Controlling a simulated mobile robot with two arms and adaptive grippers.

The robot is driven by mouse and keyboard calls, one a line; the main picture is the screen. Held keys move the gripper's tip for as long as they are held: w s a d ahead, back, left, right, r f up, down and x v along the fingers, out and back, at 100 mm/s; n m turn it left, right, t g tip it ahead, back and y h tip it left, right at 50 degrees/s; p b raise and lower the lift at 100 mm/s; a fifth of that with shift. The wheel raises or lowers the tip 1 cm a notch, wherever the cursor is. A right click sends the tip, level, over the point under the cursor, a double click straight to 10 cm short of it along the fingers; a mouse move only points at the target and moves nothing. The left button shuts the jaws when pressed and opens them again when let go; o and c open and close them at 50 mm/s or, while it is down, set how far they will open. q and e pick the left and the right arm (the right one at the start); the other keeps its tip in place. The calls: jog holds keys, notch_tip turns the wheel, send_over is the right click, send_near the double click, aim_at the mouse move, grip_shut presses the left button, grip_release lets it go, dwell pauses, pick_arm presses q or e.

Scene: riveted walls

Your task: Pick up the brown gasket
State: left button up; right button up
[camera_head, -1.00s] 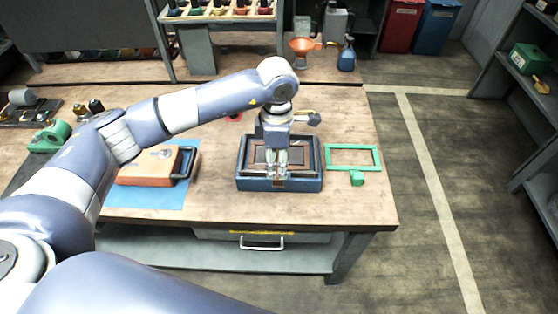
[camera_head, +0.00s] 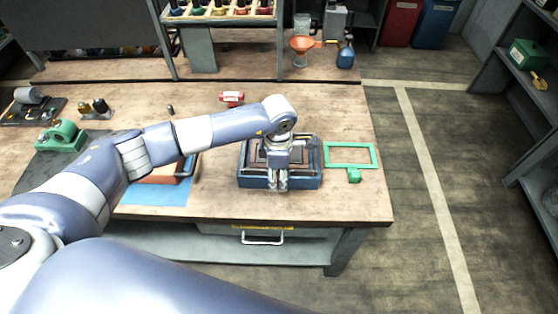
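A brown, frame-shaped gasket (camera_head: 257,158) lies in the blue tray (camera_head: 250,182) at the front right of the workbench. My arm hides much of its right and front parts. A dark frame also shows in the tray around it. My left gripper (camera_head: 278,187) points down over the front edge of the tray. Its two fingers look close together, and I cannot tell whether they are apart or hold anything. My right gripper is out of view.
A green frame with a tab (camera_head: 353,174) lies right of the tray. An orange-brown case (camera_head: 160,175) rests on a blue mat (camera_head: 150,197) to the left. A red object (camera_head: 231,98) lies behind my arm. The bench's front right corner is clear.

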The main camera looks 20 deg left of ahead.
pick_arm(q)
grip_shut()
jog(key=shift+r, duration=0.1)
jog(key=shift+w+r+b, duration=0.1)
jog(key=shift+r+b, duration=0.4)
jog(key=shift+b, duration=0.05)
notch_tip(320, 180, up, 2)
jog(key=shift+r+b, duration=0.1)
jog(key=shift+b, duration=0.8)
jog(key=s+d+r+b, duration=0.1)
jog(key=s+d+b, duration=0.1)
jog(key=s, duration=0.5)
jog(key=s+d+b, duration=0.3)
jog(key=s, duration=0.5)
jog(key=shift+d+r+b, duration=0.3)
jog(key=shift+r+b, duration=0.05)
jog(key=shift+s, duration=0.1)
